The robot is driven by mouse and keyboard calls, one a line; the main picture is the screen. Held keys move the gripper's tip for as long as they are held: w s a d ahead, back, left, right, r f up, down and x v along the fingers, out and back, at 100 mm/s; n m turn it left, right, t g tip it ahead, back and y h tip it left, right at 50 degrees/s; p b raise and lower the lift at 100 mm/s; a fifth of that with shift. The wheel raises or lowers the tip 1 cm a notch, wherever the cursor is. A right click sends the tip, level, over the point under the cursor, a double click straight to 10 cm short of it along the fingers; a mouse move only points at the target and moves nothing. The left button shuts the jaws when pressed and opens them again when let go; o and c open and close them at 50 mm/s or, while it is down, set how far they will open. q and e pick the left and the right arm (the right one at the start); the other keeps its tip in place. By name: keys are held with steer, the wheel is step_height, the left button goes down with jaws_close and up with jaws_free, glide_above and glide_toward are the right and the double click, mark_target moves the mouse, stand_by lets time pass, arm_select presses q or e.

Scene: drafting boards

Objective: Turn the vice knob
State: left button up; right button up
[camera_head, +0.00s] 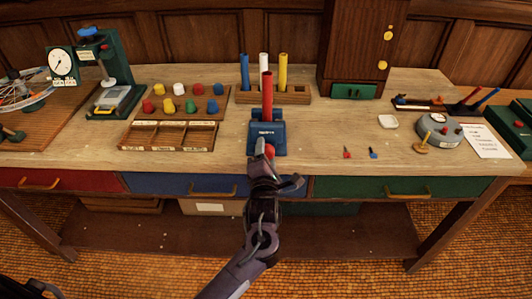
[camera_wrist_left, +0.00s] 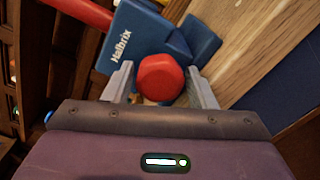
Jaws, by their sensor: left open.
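The blue vice (camera_head: 267,137) stands at the front edge of the table, with a red rod (camera_head: 267,93) upright in it. Its red knob (camera_head: 269,152) faces me, partly hidden by my left gripper (camera_head: 272,168). In the left wrist view the round red knob (camera_wrist_left: 160,78) lies between the two fingers of my left gripper (camera_wrist_left: 162,88). The fingers are open, one on each side, with a gap showing beside the knob. The vice's blue body (camera_wrist_left: 138,40) is behind it. My right gripper is not in view.
A labelled wooden tray (camera_head: 168,136) and several coloured knobs lie left of the vice. A rack (camera_head: 300,97) with coloured rods stands behind it. Small red and blue pieces and a grey round device (camera_head: 440,132) are to the right. Drawers (camera_head: 350,187) line the table front.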

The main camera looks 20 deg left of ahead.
arm_select(q)
steer(key=c, duration=0.7)
